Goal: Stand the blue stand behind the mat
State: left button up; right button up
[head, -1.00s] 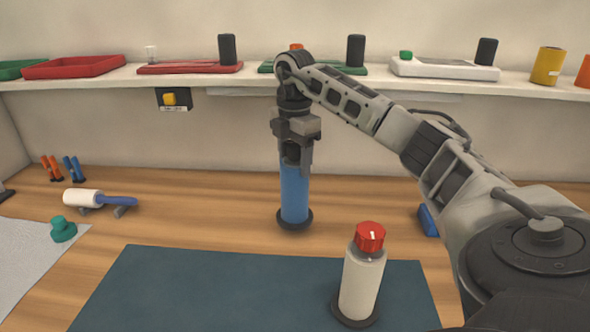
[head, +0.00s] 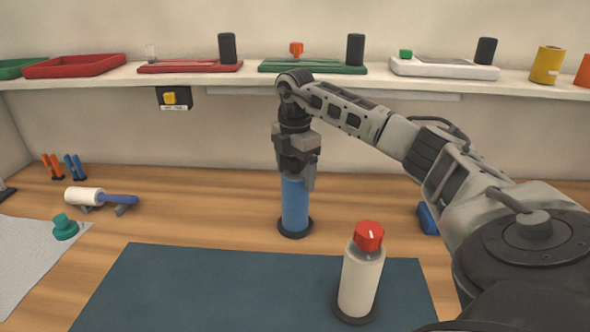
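The blue stand (head: 294,205) is an upright blue cylinder on a round black base. It stands on the wooden table just behind the far edge of the dark blue mat (head: 190,285), with its base looking level on the table. My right gripper (head: 297,178) points down over the stand, with its fingers around the top end. It looks shut on the stand; the top is hidden between the fingers. My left gripper is out of view.
A white bottle with a red cap (head: 361,280) stands on the mat's right part. A blue object (head: 428,219) lies right of the stand. A roller (head: 100,198) and a teal knob (head: 64,227) are at left. A loaded shelf (head: 220,76) runs behind.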

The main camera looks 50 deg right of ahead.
notch_tip(320, 180, up, 12)
jog(key=shift+r, duration=0.15)
dwell(0.4)
dwell(0.5)
